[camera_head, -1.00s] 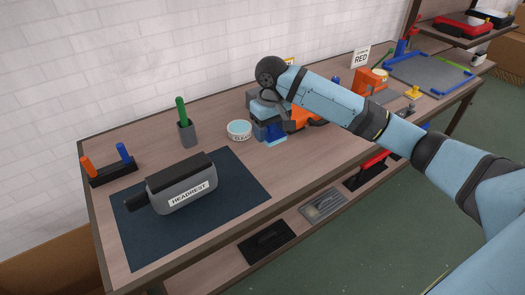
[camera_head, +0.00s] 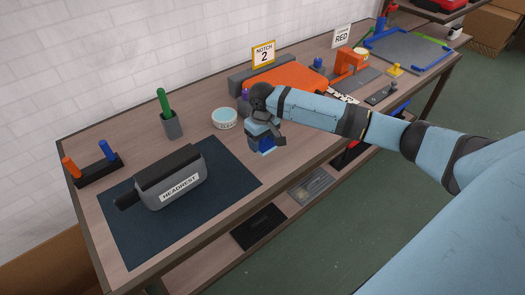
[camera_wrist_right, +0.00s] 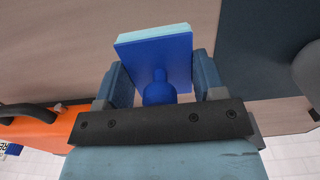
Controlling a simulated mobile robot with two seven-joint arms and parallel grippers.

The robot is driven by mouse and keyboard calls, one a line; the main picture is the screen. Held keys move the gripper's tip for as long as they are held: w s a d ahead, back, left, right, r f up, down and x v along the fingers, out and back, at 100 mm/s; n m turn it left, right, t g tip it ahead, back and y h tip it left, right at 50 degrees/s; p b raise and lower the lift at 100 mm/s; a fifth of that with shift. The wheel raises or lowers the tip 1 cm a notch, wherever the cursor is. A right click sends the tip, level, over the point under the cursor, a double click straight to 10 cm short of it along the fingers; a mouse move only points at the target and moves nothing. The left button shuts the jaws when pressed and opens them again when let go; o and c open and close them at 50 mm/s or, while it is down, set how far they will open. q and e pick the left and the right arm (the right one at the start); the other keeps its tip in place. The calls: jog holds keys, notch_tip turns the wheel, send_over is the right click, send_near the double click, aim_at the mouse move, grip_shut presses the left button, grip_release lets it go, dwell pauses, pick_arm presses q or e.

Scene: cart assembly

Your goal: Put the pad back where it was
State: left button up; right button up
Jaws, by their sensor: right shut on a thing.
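The pad is a blue block with a pale cyan layer and a blue knob. It shows in the right wrist view (camera_wrist_right: 155,52) between the fingers of my right gripper (camera_wrist_right: 163,82), which is shut on its knob. In the head view my right gripper (camera_head: 266,136) holds the pad (camera_head: 265,150) low over the bench, right of the dark mat. I cannot tell whether the pad touches the bench. My left gripper is not in view.
A dark blue mat (camera_head: 235,172) bears a grey headrest block (camera_head: 182,188). A round cyan-topped tub (camera_head: 224,119) and a grey cup with a green stick (camera_head: 171,126) stand behind. An orange piece (camera_head: 285,78) lies behind my right arm. Bare bench lies between tub and mat.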

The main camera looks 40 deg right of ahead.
aim_at(263, 151)
notch_tip(263, 151, down, 5)
jog(key=shift+r, duration=0.2)
dwell(0.3)
jog(key=o, duration=0.9)
jog(key=shift+f, duration=0.15)
jog(key=shift+c, duration=0.2)
